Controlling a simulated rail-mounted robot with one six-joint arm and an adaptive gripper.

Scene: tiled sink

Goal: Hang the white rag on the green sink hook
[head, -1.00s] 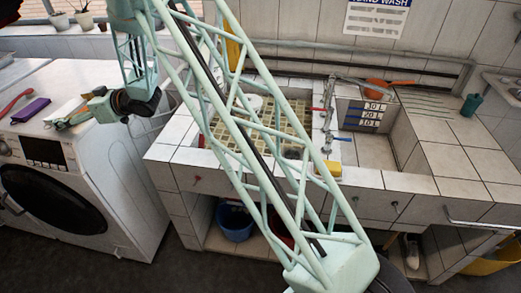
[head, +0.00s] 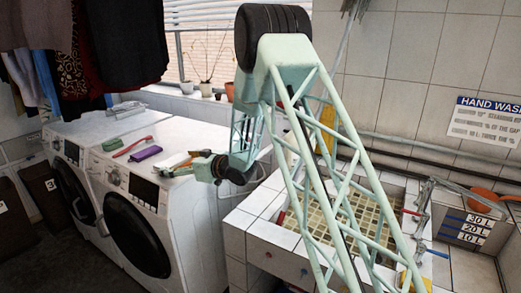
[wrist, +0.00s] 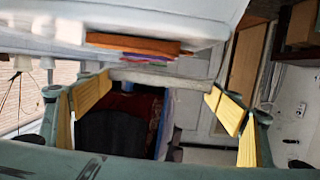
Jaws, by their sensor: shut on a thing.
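My gripper (head: 176,166) is over the top of the nearer washing machine, close to its edge on the sink side. In the wrist view the two yellow-padded fingers of my gripper (wrist: 159,82) are shut on the white rag (wrist: 158,77), which spans between the fingertips like a narrow roll. The tiled sink (head: 283,237) stands to the right of my gripper. On its front face I see a red hook (head: 268,254) and a bluish one (head: 303,272). I cannot make out a green hook.
On the nearer washing machine (head: 190,133) lie a purple item (head: 145,153), a red brush (head: 132,146) and a green item (head: 112,144). Dark clothes (head: 120,45) hang at the upper left. Flowerpots stand on the sill. My arm hides part of the sink.

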